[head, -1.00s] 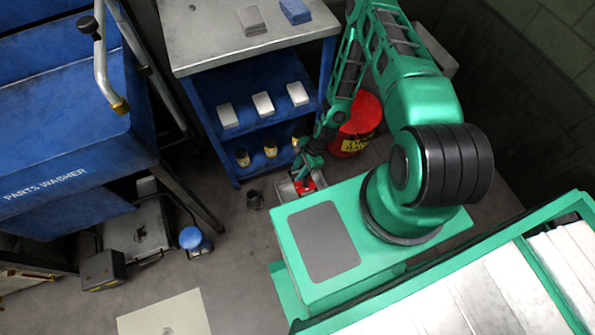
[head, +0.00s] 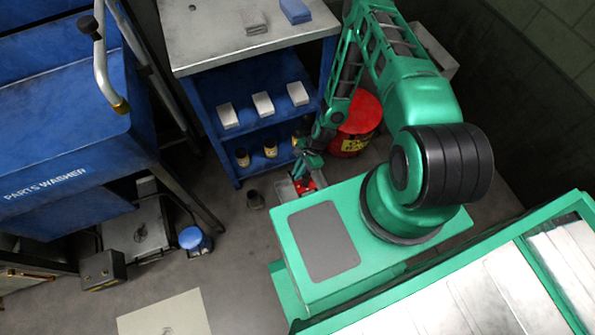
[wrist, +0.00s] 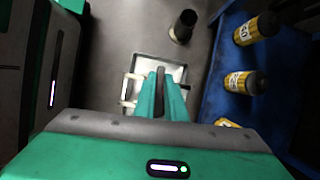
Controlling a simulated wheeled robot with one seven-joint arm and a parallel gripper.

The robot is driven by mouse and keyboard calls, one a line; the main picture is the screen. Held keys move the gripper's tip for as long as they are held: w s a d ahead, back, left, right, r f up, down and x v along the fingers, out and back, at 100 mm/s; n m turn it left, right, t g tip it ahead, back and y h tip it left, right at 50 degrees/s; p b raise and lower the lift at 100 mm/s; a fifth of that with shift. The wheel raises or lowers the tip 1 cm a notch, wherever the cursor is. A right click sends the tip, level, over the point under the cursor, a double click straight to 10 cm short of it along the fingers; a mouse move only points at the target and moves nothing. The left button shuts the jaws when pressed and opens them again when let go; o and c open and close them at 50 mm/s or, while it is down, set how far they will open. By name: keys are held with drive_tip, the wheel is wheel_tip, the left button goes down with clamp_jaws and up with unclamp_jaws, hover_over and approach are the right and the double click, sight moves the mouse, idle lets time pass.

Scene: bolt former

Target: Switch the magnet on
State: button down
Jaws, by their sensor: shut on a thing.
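My gripper (head: 303,173) is low to the floor, at a small pale metal tray (head: 285,190) beside the blue shelf unit. A small red thing (head: 307,184) shows right at the fingertips in the head view. In the wrist view my gripper (wrist: 161,84) has its two green fingers closed on a narrow dark grey bar (wrist: 160,78), above the tray (wrist: 146,60). Two pale tabs stick out at the tray's left side. I cannot tell for certain which part is the magnet or its switch; the fingers hide much of it.
The blue shelf unit (head: 207,95) holds pale blocks and yellow-labelled bottles. A dark cup (head: 254,200) stands on the floor near the tray. A red bin (head: 360,122) stands behind my arm. The blue parts washer (head: 60,150) is at left. Open floor lies in between.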

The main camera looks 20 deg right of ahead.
drive_tip(key=s+n+g+h, duration=0.1)
drive_tip(key=n, duration=0.3)
drive_tip(key=s+d+n+g, duration=0.1)
drive_tip(key=n, duration=0.3)
drive_tip(key=s+d+n+g+h, duration=0.1)
drive_tip(key=n, duration=0.3)
drive_tip(key=shift+g+h, duration=0.3)
drive_tip(key=shift+g, duration=0.1)
idle(1.1)
drive_tip(key=c, duration=1.8)
unclamp_jaws()
drive_tip(key=shift+r, duration=0.1)
drive_tip(key=v, duration=1)
drive_tip(key=shift+d+r, duration=0.15)
drive_tip(key=shift+r, duration=0.1)
drive_tip(key=shift+w, duration=0.1)
